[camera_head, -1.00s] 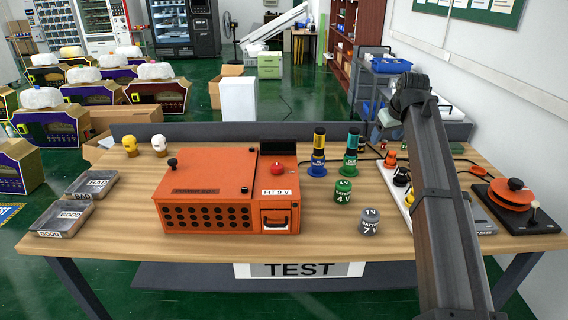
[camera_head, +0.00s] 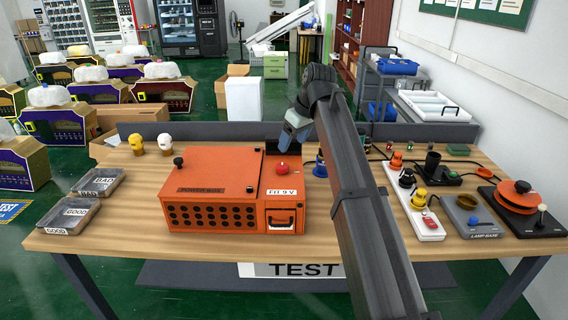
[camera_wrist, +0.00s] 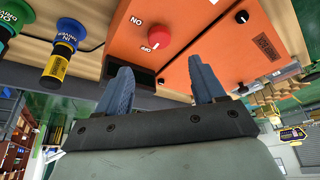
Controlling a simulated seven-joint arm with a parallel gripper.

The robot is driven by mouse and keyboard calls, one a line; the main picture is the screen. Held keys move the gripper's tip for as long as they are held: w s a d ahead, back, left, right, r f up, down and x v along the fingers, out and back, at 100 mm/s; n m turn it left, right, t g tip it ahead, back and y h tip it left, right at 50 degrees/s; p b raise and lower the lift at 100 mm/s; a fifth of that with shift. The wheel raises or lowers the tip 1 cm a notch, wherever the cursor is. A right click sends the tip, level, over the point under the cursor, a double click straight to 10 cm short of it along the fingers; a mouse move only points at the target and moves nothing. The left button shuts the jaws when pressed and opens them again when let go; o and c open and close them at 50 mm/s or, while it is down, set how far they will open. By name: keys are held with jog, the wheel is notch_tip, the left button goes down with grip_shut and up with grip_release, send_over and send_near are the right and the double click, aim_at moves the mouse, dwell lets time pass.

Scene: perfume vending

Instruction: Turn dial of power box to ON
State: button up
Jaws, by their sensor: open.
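The orange power box (camera_head: 215,180) stands on the wooden table. Its red dial (camera_head: 282,167) is on the top right part of the box. In the wrist view the red dial (camera_wrist: 159,37) sits on the orange surface between printed ON and OFF marks. My gripper (camera_head: 298,130) is above and behind the box's right side, close to the dial. In the wrist view my gripper's two fingers (camera_wrist: 160,82) are spread apart and empty, with the dial beyond them and apart from them.
A blue-based driver (camera_wrist: 62,50) stands beside the box in the wrist view. Trays marked GOOD (camera_head: 68,216) and BAD (camera_head: 98,181) lie at the left. My arm hides some items.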

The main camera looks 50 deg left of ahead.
aim_at(283, 166)
jog(key=x, duration=1)
jog(key=shift+a+f, duration=0.2)
jog(key=shift+f, duration=0.1)
jog(key=c, duration=1.1)
jog(key=shift+o, duration=0.2)
